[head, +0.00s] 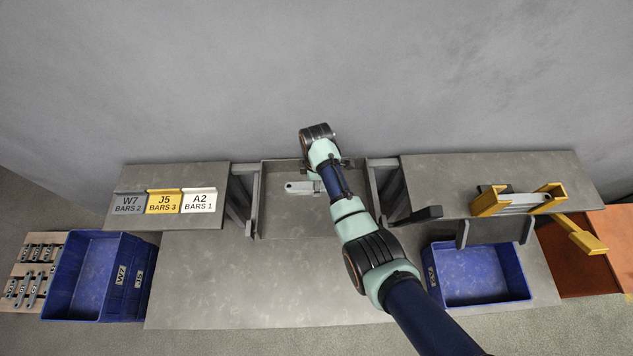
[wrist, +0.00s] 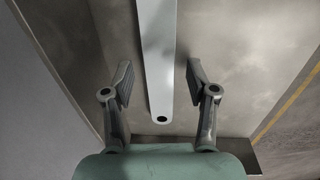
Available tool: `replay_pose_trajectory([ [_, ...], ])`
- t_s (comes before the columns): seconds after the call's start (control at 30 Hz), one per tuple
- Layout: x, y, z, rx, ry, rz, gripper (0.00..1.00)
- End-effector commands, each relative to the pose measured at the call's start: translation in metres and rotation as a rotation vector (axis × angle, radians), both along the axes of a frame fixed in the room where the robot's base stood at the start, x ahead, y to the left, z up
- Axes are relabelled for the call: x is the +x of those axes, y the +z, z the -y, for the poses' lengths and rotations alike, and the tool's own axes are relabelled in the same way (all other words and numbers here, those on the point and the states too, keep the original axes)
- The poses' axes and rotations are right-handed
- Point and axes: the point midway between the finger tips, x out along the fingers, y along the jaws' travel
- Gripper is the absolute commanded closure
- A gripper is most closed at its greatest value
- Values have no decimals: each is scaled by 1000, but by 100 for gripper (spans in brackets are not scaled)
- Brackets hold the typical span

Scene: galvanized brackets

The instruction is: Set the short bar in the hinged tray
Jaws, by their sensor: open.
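A light grey flat bar (head: 303,187) lies in the shallow grey tray (head: 285,226) at the middle of the bench, its right part hidden under my arm. In the wrist view the bar (wrist: 157,50) runs up from a rounded end with a dark hole. My gripper (wrist: 158,82) is open, one finger on each side of the bar, with gaps showing on both sides. I cannot tell how high the fingers are above the tray floor. I cannot tell from the picture whether this tray is hinged.
Label plates W7, J5 (head: 164,201) and A2 stand on the left shelf. Blue bins stand left (head: 84,277) and right (head: 480,273). A yellow fixture (head: 489,201) with a grey bar across it and a yellow lever (head: 587,242) is at right. The bench front (head: 250,290) is clear.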

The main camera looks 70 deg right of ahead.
Motion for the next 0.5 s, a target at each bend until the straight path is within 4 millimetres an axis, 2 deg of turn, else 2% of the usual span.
replay_pose_trajectory([
  [0.3,1,79,1,-3,0,2,42],
  [0.5,0,109,0,-1,0,0,42],
])
